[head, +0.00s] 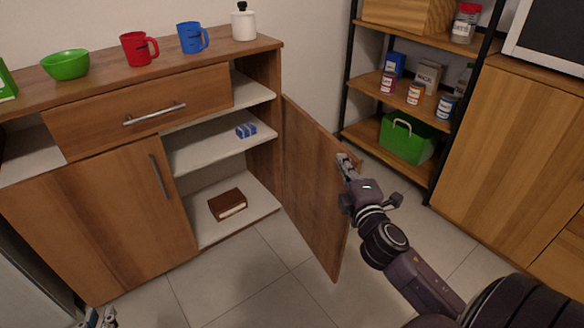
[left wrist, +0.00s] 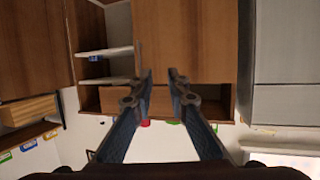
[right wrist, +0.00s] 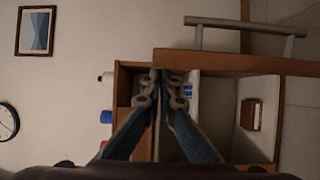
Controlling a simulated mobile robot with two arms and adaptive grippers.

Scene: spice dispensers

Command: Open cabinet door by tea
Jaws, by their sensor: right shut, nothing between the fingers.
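The wooden cabinet (head: 110,200) has its right door (head: 318,185) swung wide open. The door's handle (right wrist: 245,28) shows in the right wrist view. A small blue box (head: 246,130), its label too small to read, lies on the middle shelf, and a brown box (head: 228,204) lies on the bottom. My right gripper (head: 345,165) is shut and empty by the door's upper outer edge; I cannot tell whether it touches. My left gripper (left wrist: 161,74) is open and empty, low in front of the cabinet; it partly shows at the lower left of the head view (head: 98,318).
The left door (head: 100,215) and drawer (head: 140,112) are shut. A green bowl (head: 66,65), red mug (head: 138,49), blue mug (head: 192,37) and white bottle (head: 243,24) stand on top. A rack (head: 365,85) with several containers stands right. The floor before the cabinet is clear.

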